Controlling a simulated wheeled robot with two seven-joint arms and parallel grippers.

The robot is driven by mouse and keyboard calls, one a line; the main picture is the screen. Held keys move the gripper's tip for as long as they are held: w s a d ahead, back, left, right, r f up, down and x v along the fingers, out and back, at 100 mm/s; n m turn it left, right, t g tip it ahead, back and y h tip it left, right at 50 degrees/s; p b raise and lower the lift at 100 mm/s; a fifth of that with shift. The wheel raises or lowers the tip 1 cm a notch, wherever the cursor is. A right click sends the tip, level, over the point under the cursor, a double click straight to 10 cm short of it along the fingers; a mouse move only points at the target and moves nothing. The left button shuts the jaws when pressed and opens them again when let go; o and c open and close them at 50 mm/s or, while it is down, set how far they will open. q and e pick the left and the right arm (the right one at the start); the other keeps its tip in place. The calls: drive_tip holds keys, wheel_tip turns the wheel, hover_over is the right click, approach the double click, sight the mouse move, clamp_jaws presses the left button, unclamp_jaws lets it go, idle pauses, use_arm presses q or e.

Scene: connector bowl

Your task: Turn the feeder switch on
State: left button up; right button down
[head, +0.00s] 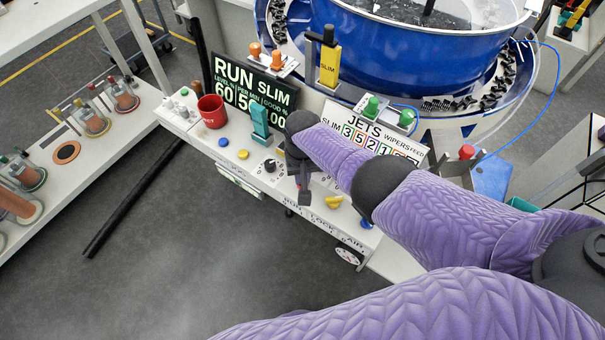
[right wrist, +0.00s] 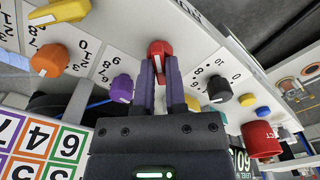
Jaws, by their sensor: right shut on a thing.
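A red rotary knob (right wrist: 159,47) stands on the white control panel, with a pale mark on its near side. My right gripper (right wrist: 160,68) is shut on this knob, one dark finger on each side. In the head view my right gripper (head: 303,190) reaches down to the panel's front part and hides the red knob. I cannot read a feeder label beside the knob, and its exact setting is unclear. My left gripper is not in view.
A black knob (right wrist: 219,89) and a purple knob (right wrist: 121,88) flank the gripper; an orange knob (right wrist: 48,60) is farther left. A blue bowl feeder (head: 400,50) is at the back.

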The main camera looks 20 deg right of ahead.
drive_tip(key=c, duration=0.7)
unclamp_jaws()
drive_tip(key=shift+r, duration=0.15)
wheel_tip(320, 180, up, 10)
drive_tip(key=p, duration=0.6)
drive_tip(key=shift+p, duration=0.4)
